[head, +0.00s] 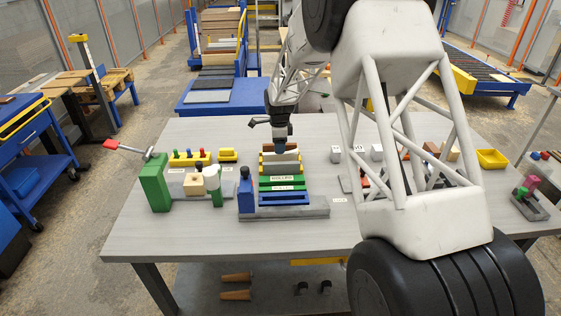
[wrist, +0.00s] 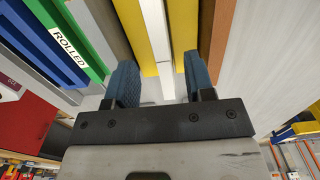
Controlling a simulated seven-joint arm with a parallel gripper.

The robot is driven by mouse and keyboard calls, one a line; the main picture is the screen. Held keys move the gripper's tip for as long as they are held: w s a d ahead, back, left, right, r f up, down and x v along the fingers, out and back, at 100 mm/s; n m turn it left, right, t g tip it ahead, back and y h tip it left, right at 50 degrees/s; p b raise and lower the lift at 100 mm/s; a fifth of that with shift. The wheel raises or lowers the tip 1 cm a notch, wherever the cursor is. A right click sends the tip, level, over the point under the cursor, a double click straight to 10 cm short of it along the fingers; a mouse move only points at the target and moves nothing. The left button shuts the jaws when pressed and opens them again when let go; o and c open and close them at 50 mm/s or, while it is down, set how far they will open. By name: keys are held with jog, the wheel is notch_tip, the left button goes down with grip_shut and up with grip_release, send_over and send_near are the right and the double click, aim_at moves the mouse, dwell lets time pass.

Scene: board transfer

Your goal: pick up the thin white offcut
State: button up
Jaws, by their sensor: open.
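The thin white offcut (wrist: 155,28) shows in the wrist view as a narrow pale strip standing on edge between yellow strips. My gripper (wrist: 158,75) is open, with one blue fingertip on each side of the white strip and the yellow beside it. I see no closing on anything. In the head view my gripper (head: 281,148) is over the back of the rack of coloured boards, pointing down. The offcut cannot be told apart clearly there, and its lower part is hidden in the wrist view.
The rack holds green boards (head: 280,184) with a "ROLLED" label and a blue board (head: 284,199) in front. A blue post (head: 246,190) and a green block (head: 154,183) stand to the left. A yellow tray (head: 492,159) is at the right. The table's front left (head: 150,240) is clear.

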aim_at(280, 156)
jog(key=shift+f, duration=0.35)
jog(key=shift+f, duration=0.1)
jog(key=shift+d+f, duration=0.2)
jog(key=shift+f, duration=2.3)
jog(key=shift+c, duration=0.5)
grip_shut()
